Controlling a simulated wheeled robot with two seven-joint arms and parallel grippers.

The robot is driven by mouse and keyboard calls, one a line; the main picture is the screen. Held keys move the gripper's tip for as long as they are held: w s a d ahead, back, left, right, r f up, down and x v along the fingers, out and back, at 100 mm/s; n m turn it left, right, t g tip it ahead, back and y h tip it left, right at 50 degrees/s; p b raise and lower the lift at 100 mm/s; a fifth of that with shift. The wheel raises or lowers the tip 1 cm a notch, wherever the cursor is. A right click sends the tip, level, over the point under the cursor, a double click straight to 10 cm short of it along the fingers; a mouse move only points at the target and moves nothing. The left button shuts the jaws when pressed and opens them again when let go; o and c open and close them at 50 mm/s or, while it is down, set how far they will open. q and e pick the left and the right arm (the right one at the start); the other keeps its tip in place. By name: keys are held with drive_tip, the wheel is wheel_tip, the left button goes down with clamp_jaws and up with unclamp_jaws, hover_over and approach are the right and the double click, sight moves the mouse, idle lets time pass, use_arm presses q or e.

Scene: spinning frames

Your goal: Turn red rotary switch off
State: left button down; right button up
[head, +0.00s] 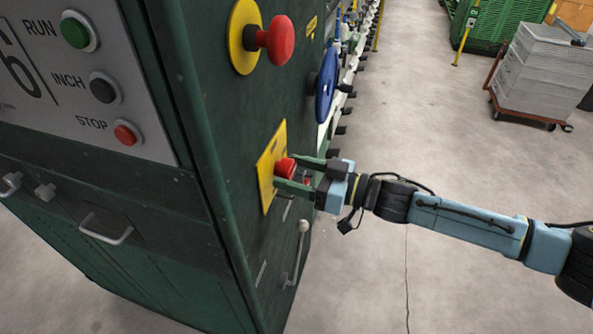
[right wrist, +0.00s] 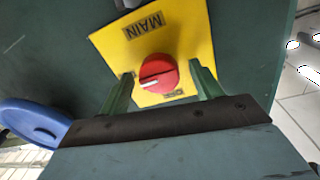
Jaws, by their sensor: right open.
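The red rotary switch (head: 285,167) sits on a yellow plate (head: 266,181) on the side face of the green machine. In the right wrist view the red switch (right wrist: 159,73) has a white mark on its left side, and the yellow plate (right wrist: 195,28) bears the word MAIN, seen upside down. A lower label is partly covered. My right gripper (head: 288,172) is open, its green fingers on either side of the switch. In the right wrist view a gap shows between the knob and the fingers (right wrist: 160,92). My left gripper is not in view.
A large red mushroom button (head: 280,40) stands out above the switch. A blue handwheel (head: 327,85) is to the right, and a lever handle (head: 299,240) is below. RUN, INCH and STOP buttons are on the front panel.

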drive_tip(key=shift+c, duration=0.5)
drive_tip(key=c, duration=0.9)
drive_tip(key=shift+n, duration=0.4)
drive_tip(key=n, duration=0.3)
drive_tip(key=shift+f+n, duration=0.1)
drive_tip(key=shift+n, duration=0.2)
drive_tip(key=n+b, duration=0.1)
drive_tip(key=n, duration=0.3)
drive_tip(key=shift+n+y, duration=0.4)
drive_tip(key=n+b, duration=0.1)
drive_tip(key=n, duration=0.3)
drive_tip(key=shift+n+g+b, duration=0.3)
drive_tip(key=shift+n+g, duration=0.1)
drive_tip(key=shift+w+n+b, duration=0.1)
drive_tip(key=shift+n+b, duration=0.7)
drive_tip(key=shift+n, duration=1.5)
